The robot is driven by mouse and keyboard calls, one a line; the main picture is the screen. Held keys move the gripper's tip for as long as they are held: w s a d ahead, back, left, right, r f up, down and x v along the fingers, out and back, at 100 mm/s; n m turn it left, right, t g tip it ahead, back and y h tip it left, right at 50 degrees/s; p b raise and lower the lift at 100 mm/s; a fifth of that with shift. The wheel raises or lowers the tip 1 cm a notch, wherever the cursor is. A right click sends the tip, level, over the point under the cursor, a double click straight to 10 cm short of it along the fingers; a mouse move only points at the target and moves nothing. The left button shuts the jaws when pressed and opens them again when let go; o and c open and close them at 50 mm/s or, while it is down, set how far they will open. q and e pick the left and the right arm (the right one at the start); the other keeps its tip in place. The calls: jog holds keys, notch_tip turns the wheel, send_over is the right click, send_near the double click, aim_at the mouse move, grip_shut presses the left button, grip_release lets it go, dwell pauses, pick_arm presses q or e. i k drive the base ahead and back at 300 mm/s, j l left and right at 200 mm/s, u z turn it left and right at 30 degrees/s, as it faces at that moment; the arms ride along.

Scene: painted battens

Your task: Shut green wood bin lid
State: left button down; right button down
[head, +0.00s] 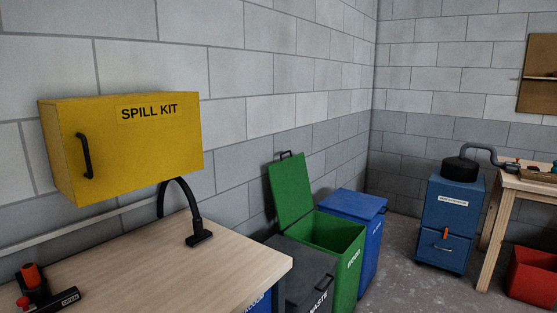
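The green wood bin (344,248) stands on the floor to the right of the wooden bench, with the word WOOD on its front. Its green lid (290,192) stands raised, leaning back toward the block wall, with a dark handle (286,155) at its top edge. The bin's opening shows, and I see nothing in it from here. Neither of my grippers is in the head view.
A dark waste bin (300,262) stands in front of the green bin, a closed blue bin (352,205) behind it. The wooden bench (130,262) fills the lower left below a yellow spill kit cabinet (120,145). A blue machine (447,225) stands right; floor between is clear.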

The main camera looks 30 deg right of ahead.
aim_at(291, 193)
jog(key=i+l+u, duration=0.4)
jog(key=l, duration=2.35)
jog(key=k+l+u, duration=0.1)
jog(key=l+u, duration=0.25)
jog(key=l, duration=2.35)
